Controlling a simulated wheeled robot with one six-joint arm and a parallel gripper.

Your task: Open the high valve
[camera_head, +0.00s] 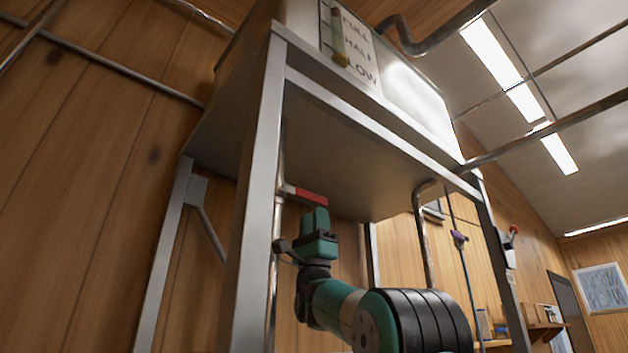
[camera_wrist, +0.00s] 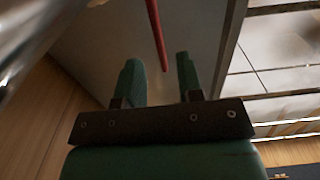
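The high valve's red lever handle (camera_head: 310,196) shows under the raised tank in the head view. It points right from a thin vertical pipe (camera_head: 281,165), partly hidden by the front leg. My gripper (camera_head: 315,211) is just below the handle with its fingers pointing up. In the wrist view the red handle (camera_wrist: 157,32) comes down from the top edge, and its end shows between the fingertips of my gripper (camera_wrist: 158,60). The fingers are open with a clear gap. I cannot tell whether the handle is between them in depth; no contact shows.
The metal tank (camera_head: 415,90) with its FULL/HALF/LOW gauge sits on a steel stand. The stand's front leg (camera_head: 257,190) is close left of my gripper. Another pipe (camera_head: 421,235) runs down to the right. A wooden wall (camera_head: 90,170) is behind.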

